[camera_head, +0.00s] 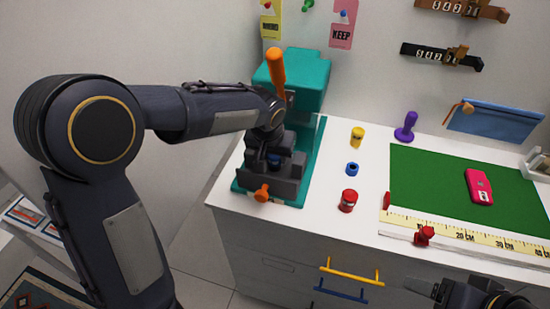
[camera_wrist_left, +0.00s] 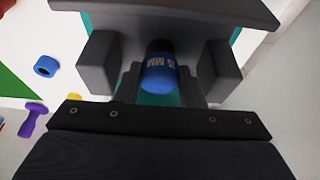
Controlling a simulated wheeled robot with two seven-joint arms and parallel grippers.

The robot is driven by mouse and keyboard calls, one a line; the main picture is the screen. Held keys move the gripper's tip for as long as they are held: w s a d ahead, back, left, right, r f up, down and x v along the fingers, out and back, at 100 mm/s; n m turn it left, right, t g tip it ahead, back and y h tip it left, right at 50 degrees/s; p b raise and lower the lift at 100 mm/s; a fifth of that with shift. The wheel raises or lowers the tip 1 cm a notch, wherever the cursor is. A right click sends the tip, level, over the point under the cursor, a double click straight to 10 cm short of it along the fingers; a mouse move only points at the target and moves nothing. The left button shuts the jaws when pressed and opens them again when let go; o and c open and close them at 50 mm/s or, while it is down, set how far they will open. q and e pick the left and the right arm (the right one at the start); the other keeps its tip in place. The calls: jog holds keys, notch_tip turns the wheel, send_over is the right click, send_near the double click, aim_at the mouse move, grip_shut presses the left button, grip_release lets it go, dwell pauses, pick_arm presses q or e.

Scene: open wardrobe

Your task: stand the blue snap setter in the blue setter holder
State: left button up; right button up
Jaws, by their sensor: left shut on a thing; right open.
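The blue snap setter (camera_wrist_left: 160,72), a blue cylinder with white "MM" lettering, sits between the jaws of my left gripper (camera_wrist_left: 158,75) in the left wrist view. My left gripper (camera_head: 273,165) is shut on it in front of the teal press in the head view, where the setter is mostly hidden. The blue setter holder (camera_head: 352,169) is a short ring with a dark hole, standing empty on the white top to the right of that gripper. It also shows in the left wrist view (camera_wrist_left: 45,66). My right gripper (camera_head: 440,290) is open at the bottom right, partly cut off.
The teal press (camera_head: 310,75) with an orange handle (camera_head: 277,68) stands beside my left gripper. A yellow piece (camera_head: 358,137), red piece (camera_head: 347,200) and purple piece (camera_head: 406,127) stand around the blue holder. A green mat (camera_head: 430,180) and ruler (camera_head: 465,235) lie right.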

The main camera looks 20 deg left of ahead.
pick_arm(q)
jog(key=shift+r+p, duration=1.3)
jog(key=shift+r, duration=0.65)
dwell(1.2)
jog(key=shift+r+p, duration=1.45)
jog(key=shift+r, duration=0.45)
jog(key=shift+s+f, duration=0.1)
dwell(0.5)
